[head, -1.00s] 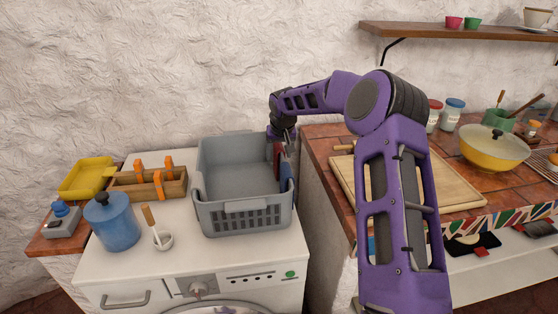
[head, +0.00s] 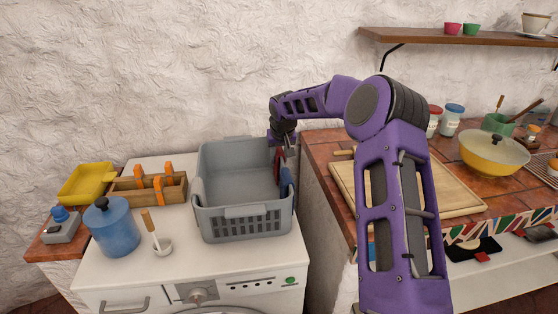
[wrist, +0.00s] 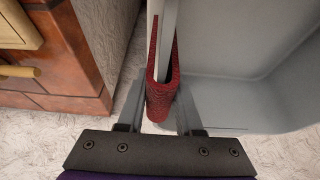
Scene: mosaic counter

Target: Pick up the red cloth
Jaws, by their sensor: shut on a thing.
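The red cloth (wrist: 161,100) hangs folded over the rim of the grey basket in the wrist view. In the head view a strip of the red cloth (head: 278,164) shows at the basket's right wall, below my gripper. My gripper (wrist: 156,112) has one finger on each side of the cloth and rim, and it is shut on the red cloth. In the head view my gripper (head: 284,146) is small and partly hidden at the back right corner of the basket.
The grey basket (head: 243,222) stands on a white washing machine (head: 180,268). A tiled counter with a cutting board (head: 442,200) is to the right. A blue canister (head: 115,232) and wooden caddy (head: 133,197) stand left.

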